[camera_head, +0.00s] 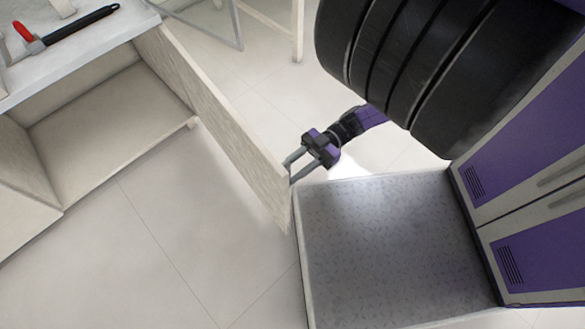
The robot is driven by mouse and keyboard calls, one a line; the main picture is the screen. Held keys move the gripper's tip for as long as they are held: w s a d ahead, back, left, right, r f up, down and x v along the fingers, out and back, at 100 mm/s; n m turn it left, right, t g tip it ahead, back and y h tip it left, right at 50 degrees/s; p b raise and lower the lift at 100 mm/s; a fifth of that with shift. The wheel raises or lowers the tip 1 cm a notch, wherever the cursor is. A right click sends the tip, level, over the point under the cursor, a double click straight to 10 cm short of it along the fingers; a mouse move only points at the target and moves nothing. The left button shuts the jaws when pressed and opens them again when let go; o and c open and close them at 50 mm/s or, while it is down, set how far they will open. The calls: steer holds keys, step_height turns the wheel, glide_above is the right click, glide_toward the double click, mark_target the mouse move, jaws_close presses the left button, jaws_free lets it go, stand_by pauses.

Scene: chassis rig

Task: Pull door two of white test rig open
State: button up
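The white test rig (75,72) is at the upper left, a pale cabinet with a light top. One of its doors (225,120), a pale wood-grain panel, stands swung well out from the body, and the compartment behind it shows empty. No label shows which door is number two. My gripper (291,172) is at the door's free end, coming from the right. Its two grey fingers are apart, with their tips at or just behind the door's upper corner. The door's outer face and any handle on it are hidden, so I cannot tell whether the fingers touch something.
A tool with a red and black handle (72,30) lies on the rig top. A grey speckled surface with a raised rim (297,262) lies close to the door's free end. Purple panels with grips (528,180) stand at the right. Pale tiled floor (175,240) is clear before the rig.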

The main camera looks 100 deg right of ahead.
steer(key=v, duration=0.7)
steer(key=shift+s+d, duration=0.2)
steer(key=shift+s, duration=0.15)
stand_by(0.5)
